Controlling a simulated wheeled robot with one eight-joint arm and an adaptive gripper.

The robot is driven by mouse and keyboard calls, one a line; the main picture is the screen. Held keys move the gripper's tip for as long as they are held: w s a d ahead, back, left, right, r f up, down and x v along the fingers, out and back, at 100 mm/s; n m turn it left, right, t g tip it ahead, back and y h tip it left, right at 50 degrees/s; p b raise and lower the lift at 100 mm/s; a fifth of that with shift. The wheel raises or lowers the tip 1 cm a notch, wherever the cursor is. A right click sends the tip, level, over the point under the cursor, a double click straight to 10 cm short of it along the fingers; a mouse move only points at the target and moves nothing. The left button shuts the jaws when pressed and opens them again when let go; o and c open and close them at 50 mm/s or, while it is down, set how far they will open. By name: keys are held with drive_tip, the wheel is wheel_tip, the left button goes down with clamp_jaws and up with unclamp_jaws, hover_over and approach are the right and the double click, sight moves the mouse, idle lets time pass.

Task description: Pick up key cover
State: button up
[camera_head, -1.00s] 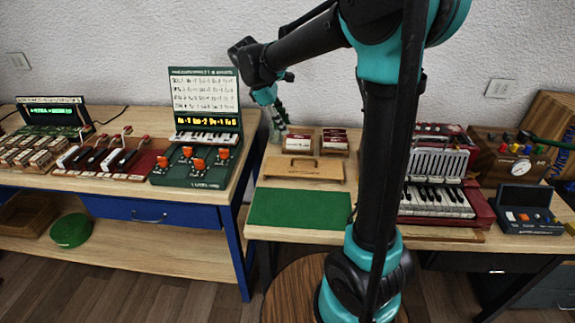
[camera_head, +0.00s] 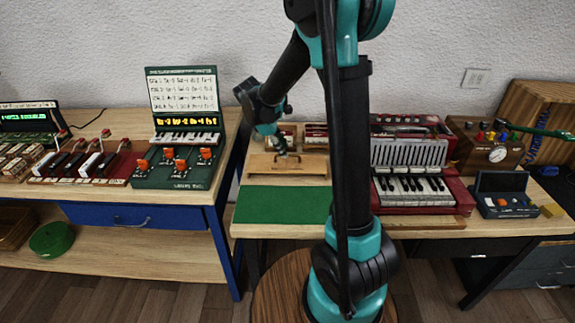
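A flat tan wooden board with a low handle, which looks like the key cover (camera_head: 262,167), lies on the right-hand table behind a green mat. My gripper (camera_head: 282,152) points down at the middle of this board, close to its handle. It is small and dark in this view. I cannot tell whether its fingers touch the handle or stand just above it, or how far they are apart.
The green mat (camera_head: 284,205) lies in front of the board. A red accordion-like keyboard (camera_head: 410,165) stands to the right, partly behind my arm. Small red and white boxes (camera_head: 316,137) stand behind the board. A green console (camera_head: 180,165) is on the left table, across a gap.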

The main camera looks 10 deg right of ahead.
sight(287, 163)
drive_tip(key=shift+x, duration=1.75)
drive_tip(key=shift+s+d, duration=0.1)
clamp_jaws()
